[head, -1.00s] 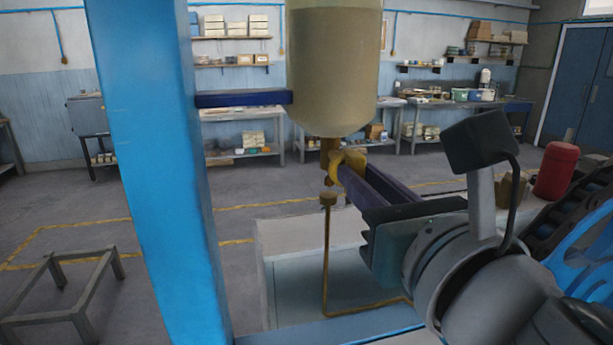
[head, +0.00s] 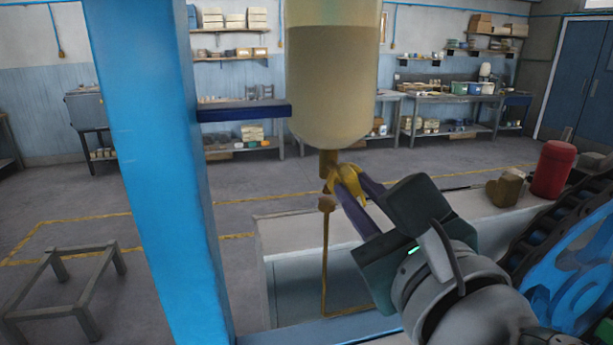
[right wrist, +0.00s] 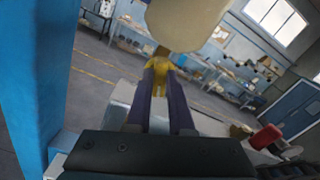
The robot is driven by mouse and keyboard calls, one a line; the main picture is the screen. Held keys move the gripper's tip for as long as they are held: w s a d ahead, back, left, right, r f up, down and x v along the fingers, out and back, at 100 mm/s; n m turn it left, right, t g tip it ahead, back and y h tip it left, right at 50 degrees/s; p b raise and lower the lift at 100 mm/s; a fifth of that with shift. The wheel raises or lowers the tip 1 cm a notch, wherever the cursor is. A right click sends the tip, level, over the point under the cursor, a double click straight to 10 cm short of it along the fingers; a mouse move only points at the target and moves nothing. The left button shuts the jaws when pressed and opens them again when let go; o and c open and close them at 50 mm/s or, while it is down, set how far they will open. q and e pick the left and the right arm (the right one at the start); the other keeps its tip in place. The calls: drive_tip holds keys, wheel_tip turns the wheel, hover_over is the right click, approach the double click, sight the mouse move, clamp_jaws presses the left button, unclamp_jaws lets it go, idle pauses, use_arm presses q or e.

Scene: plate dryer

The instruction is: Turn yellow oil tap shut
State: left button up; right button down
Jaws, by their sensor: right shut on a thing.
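The yellow oil tap (head: 349,176) sits under the brass outlet at the bottom of the clear oil tank (head: 333,90). My right gripper (head: 353,188) reaches in from the lower right, rolled over, with its two dark fingers closed on the tap handle. In the right wrist view the tap (right wrist: 161,66) shows between the fingertips, just below the tank. The fingers hide part of the handle. A thin brass pipe (head: 325,250) with a cup-shaped top stands under the outlet. My left gripper is not in view.
A blue post (head: 160,170) stands left of the tank, with a dark blue bracket (head: 243,110) reaching toward it. A red canister (head: 553,170) and a brown block (head: 506,188) stand at the right, beside a blue wheel-like part (head: 575,265). A low grey frame (head: 75,295) stands on the floor at left.

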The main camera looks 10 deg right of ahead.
drive_tip(key=n+p, duration=0.1)
drive_tip(key=n, duration=0.2)
drive_tip(key=shift+r, duration=0.1)
drive_tip(key=n+p, duration=0.2)
drive_tip(key=n, duration=0.1)
drive_tip(key=shift+a+n, duration=0.1)
drive_tip(key=shift+n, duration=0.2)
drive_tip(key=n+p, duration=0.1)
drive_tip(key=n, duration=0.3)
drive_tip(key=shift+f+p, duration=0.2)
drive_tip(key=shift+p, duration=0.1)
drive_tip(key=shift+f+n+p, duration=0.1)
drive_tip(key=shift+n+p, duration=0.25)
drive_tip(key=shift+n, duration=1.25)
drive_tip(key=c, duration=0.8)
unclamp_jaws()
drive_tip(key=shift+s+f, duration=0.1)
